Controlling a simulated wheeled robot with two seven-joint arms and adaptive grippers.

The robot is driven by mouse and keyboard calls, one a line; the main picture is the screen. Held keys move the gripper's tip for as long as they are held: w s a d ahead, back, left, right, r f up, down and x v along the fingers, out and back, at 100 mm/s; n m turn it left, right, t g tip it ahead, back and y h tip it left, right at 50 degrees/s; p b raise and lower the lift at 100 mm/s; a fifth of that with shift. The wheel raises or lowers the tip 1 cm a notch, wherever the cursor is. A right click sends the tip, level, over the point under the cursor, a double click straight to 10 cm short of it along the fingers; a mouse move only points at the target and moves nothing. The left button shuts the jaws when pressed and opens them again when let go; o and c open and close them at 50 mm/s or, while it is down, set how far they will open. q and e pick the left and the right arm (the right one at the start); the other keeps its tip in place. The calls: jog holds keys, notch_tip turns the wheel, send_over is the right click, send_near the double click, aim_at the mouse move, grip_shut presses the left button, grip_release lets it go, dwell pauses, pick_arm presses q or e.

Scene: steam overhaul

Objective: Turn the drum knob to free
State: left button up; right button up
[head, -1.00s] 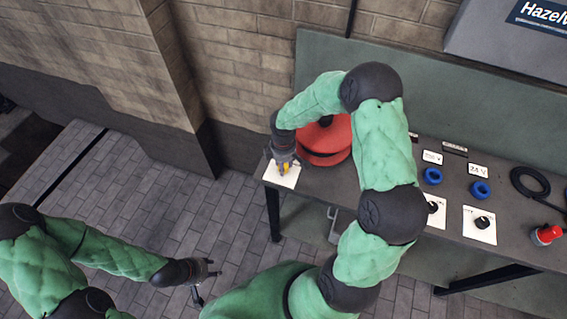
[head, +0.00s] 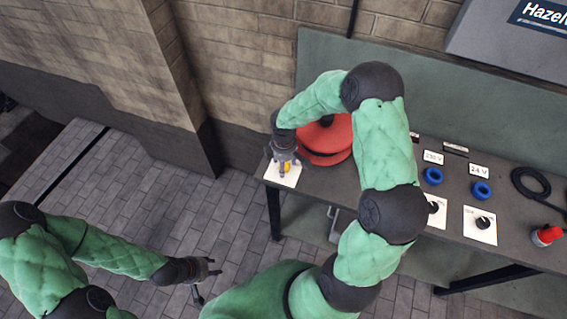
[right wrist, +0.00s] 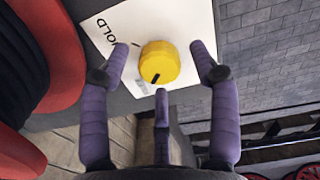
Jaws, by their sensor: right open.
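The yellow drum knob (right wrist: 159,63) has a short black pointer mark and sits on a white plate (right wrist: 124,25) lettered "HOLD". The pointer faces toward the bottom of the right wrist view, away from that lettering. No "free" lettering is readable. In the head view the plate (head: 291,180) lies at the bench's left end. My right gripper (head: 284,170) is over the knob, fingers pointing down. In the right wrist view its purple fingers (right wrist: 160,66) stand open around the knob, with gaps showing. My left gripper (head: 208,281) is empty, fingers spread, over the paved floor.
A red drum (head: 326,140) stands just behind the plate. Farther right on the bench (head: 400,240) are blue rings (head: 481,191), black knobs on white plates (head: 482,223), a black cable coil (head: 530,182) and a red-topped part (head: 547,235). My right arm hides the bench's middle.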

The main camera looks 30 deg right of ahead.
notch_tip(320, 180, up, 12)
dwell(0.5)
dwell(0.5)
